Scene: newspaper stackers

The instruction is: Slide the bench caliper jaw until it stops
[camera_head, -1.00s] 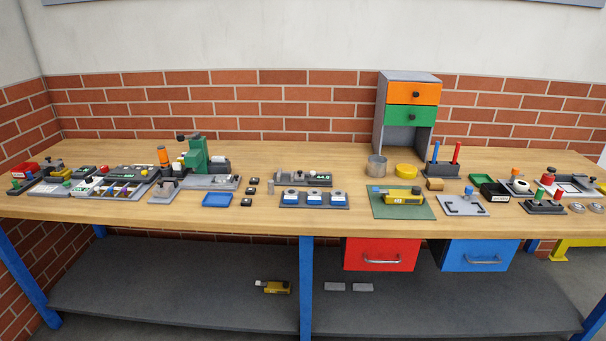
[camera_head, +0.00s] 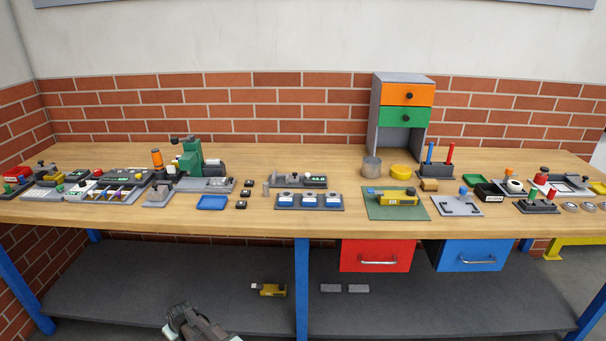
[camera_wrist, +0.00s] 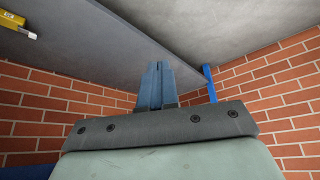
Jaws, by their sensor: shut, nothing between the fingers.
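A low dark grey device with a small green display (camera_head: 314,181) lies near the middle of the bench and may be the bench caliper. It is too small to tell its jaw or how far the jaw is slid. My gripper shows in the wrist view (camera_wrist: 157,88), its two blue-grey fingers together and empty. In the head view part of my arm's end shows at the bottom edge, in front of the lower shelf, well below and left of the device. Nothing on the bench touches it.
A panel with three blue blocks (camera_head: 309,202) lies just in front of the device, and a small grey cylinder (camera_head: 266,190) stands to its left. A blue tray (camera_head: 212,203) is farther left. The lower shelf (camera_head: 130,290) holds a yellow tool (camera_head: 270,290).

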